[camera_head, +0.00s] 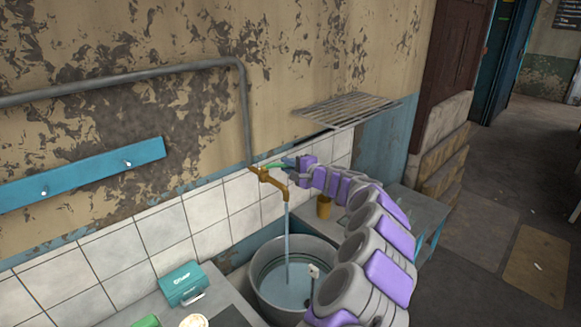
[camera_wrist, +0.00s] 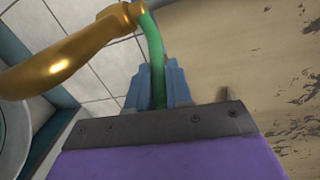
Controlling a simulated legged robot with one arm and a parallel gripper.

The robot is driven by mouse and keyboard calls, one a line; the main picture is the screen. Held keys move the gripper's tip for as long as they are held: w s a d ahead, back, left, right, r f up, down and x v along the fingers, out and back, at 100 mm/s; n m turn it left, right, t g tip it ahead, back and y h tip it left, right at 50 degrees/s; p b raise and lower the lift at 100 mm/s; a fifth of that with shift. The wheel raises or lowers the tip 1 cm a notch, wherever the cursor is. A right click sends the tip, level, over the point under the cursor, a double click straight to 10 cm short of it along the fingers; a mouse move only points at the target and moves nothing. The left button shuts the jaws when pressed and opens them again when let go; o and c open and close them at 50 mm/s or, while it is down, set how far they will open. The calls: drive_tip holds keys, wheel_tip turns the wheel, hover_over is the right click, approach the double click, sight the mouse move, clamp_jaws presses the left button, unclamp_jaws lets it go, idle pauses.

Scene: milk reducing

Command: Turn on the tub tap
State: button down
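The brass tap (camera_head: 268,178) is on the tiled wall above the round metal tub (camera_head: 256,290). A stream of water (camera_head: 287,245) runs from its spout into the tub, where water lies. The tap's green handle (camera_head: 275,166) points right toward my gripper (camera_head: 290,162). In the wrist view the brass spout (camera_wrist: 60,65) fills the upper left. The green handle (camera_wrist: 154,50) runs down between the blue fingers of my gripper (camera_wrist: 157,75). The fingers are close together on both sides of it and look shut on it. Their exact contact is partly hidden behind the handle.
A teal box (camera_head: 183,284) stands on the counter left of the tub. A brown cup (camera_head: 323,207) is on the counter to the right. A wire rack (camera_head: 346,109) juts from the wall above my arm. A grey pipe (camera_head: 246,115) runs down to the tap.

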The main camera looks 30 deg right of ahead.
drive_tip(key=c, duration=1.4)
unclamp_jaws()
drive_tip(key=shift+w+a+f, duration=0.1)
drive_tip(key=shift+a+f, duration=0.1)
drive_tip(key=shift+a, duration=0.15)
drive_tip(key=shift+o, duration=1.4)
drive_tip(key=shift+w+a, duration=0.15)
drive_tip(key=shift+w, duration=0.05)
drive_tip(key=shift+s+r, duration=0.1)
drive_tip(key=shift+s, duration=0.05)
drive_tip(key=shift+s+d, duration=0.55)
drive_tip(key=p+v, duration=0.2)
drive_tip(key=v, duration=1.4)
drive_tip(key=shift+a+p, duration=0.3)
drive_tip(key=shift+p, duration=0.05)
drive_tip(key=shift+r, duration=0.1)
